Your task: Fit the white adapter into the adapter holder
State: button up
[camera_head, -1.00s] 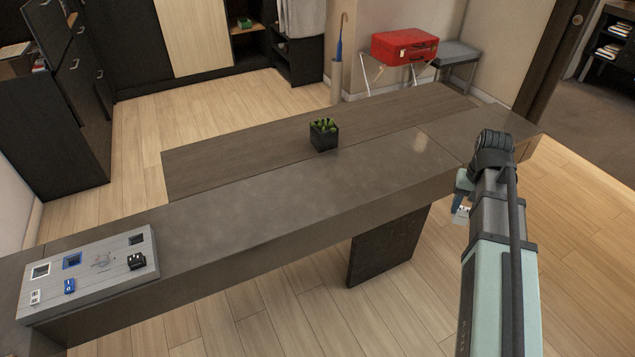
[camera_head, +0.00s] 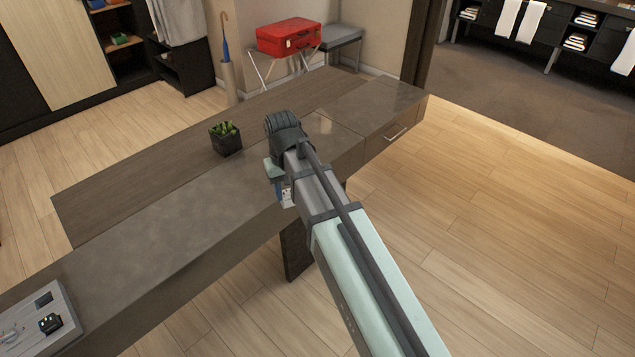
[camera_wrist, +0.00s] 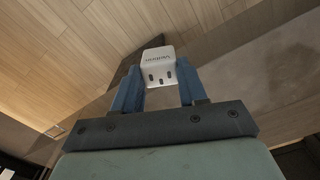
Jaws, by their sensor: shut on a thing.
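My gripper (camera_wrist: 158,90) has blue fingers and is shut on the white adapter (camera_wrist: 158,66). In the wrist view the adapter's face shows dark lettering and several dark slots. In the head view my gripper (camera_head: 279,188) is by the front edge of the desk, and the adapter (camera_head: 287,196) shows as a small pale patch partly hidden by my arm. A grey panel with square openings, apparently the adapter holder (camera_head: 68,333), lies on the desk at the lower left and is cut by the picture edge. A dark opening and a black plug-like piece show on it.
The long desk (camera_head: 150,225) is bare between the panel and a black potted plant (camera_head: 226,139). A dark support leg (camera_head: 296,247) stands below my gripper. A red case (camera_head: 288,37) on a stand is beyond the desk. Open wooden floor lies to the right.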

jog(key=s+a+n, duration=0.3)
jog(key=s+a, duration=0.7)
jog(key=a, duration=0.8)
jog(key=s+a+n, duration=0.3)
jog(key=s+a, duration=0.6)
jog(key=a, duration=0.9)
jog(key=s+a+n, duration=0.3)
jog(key=s+a, duration=0.7)
jog(key=a, duration=0.8)
jog(key=w+a+r+m, duration=0.1)
jog(key=a+m, duration=0.3)
jog(key=a, duration=0.6)
jog(key=shift+w, duration=0.7)
jog(key=shift+f, duration=5)
jog(key=shift+f, duration=0.1)
